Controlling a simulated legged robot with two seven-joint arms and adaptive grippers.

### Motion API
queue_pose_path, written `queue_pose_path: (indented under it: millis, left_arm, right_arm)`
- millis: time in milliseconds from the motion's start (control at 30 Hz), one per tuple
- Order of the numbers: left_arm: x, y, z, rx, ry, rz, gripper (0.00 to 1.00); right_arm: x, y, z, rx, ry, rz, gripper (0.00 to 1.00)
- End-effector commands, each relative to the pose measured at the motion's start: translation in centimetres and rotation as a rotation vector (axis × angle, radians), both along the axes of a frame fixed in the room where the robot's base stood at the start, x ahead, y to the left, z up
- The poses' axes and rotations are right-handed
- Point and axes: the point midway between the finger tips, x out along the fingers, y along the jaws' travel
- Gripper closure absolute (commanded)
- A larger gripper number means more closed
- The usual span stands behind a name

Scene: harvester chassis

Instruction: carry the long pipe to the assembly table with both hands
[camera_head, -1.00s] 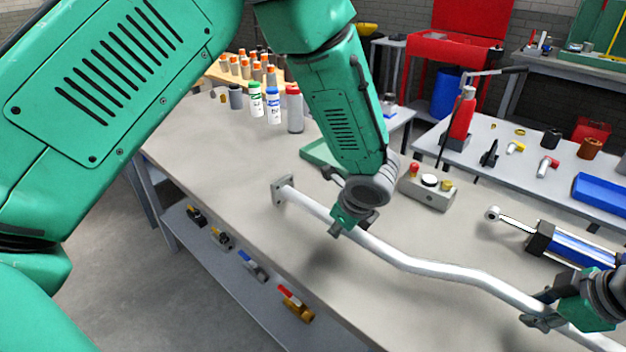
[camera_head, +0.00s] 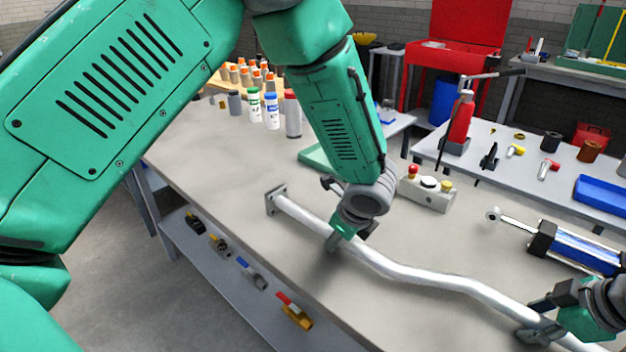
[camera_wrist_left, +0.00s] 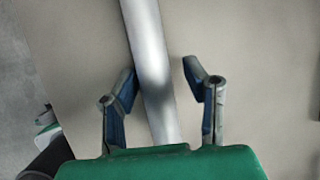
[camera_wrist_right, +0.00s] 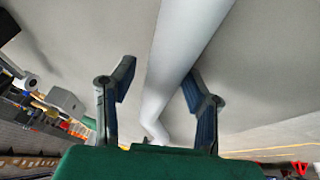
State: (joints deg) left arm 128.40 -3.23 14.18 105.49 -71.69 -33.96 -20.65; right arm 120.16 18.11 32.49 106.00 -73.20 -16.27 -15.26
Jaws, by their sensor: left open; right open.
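The long pipe (camera_head: 400,272), silvery with a bend and a square end flange (camera_head: 276,199), lies along the grey assembly table (camera_head: 225,160). My left gripper (camera_head: 342,238) is at the pipe's flanged part, its fingers open. In the left wrist view the pipe (camera_wrist_left: 148,60) runs between the parted fingers (camera_wrist_left: 160,72), with gaps on both sides. My right gripper (camera_head: 540,322) is open at the pipe's near right part. In the right wrist view the pipe (camera_wrist_right: 175,60) passes between its open fingers (camera_wrist_right: 159,75). The pipe's near end is cut off at the frame edge.
A button box (camera_head: 427,193) and a blue cylinder actuator (camera_head: 575,248) are on the table behind the pipe. Several bottles (camera_head: 271,110) stand at the far left end. A lower shelf (camera_head: 230,268) holds valves. A second table (camera_head: 480,178) has a blue tray (camera_head: 600,194).

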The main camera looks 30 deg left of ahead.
Motion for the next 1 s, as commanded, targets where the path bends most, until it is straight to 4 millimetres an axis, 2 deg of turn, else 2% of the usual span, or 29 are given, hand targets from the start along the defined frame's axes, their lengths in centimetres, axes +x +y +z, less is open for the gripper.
queue_pose_path:
  millis: [167,400,600,833,1000]
  left_arm:
    - [-0.6,-0.7,2.4,-0.002,-0.005,0.000,0.59]
    - [-1.8,-3.0,7.1,0.002,-0.005,-0.002,0.59]
    - [-2.5,-4.2,9.8,0.004,-0.003,0.000,0.59]
    - [-2.8,-4.5,10.6,0.003,-0.001,-0.001,0.59]
    - [-2.8,-4.3,10.6,0.001,-0.001,0.000,0.59]
  right_arm:
    - [0.0,0.3,0.1,-0.003,-0.002,0.002,0.58]
    - [0.0,0.1,0.0,0.000,-0.001,0.001,0.58]
    - [0.0,-0.1,0.0,0.001,0.000,0.000,0.58]
    - [-0.1,-0.3,0.9,0.001,-0.003,-0.001,0.58]
    - [-0.8,-1.2,3.8,0.000,-0.005,-0.002,0.58]
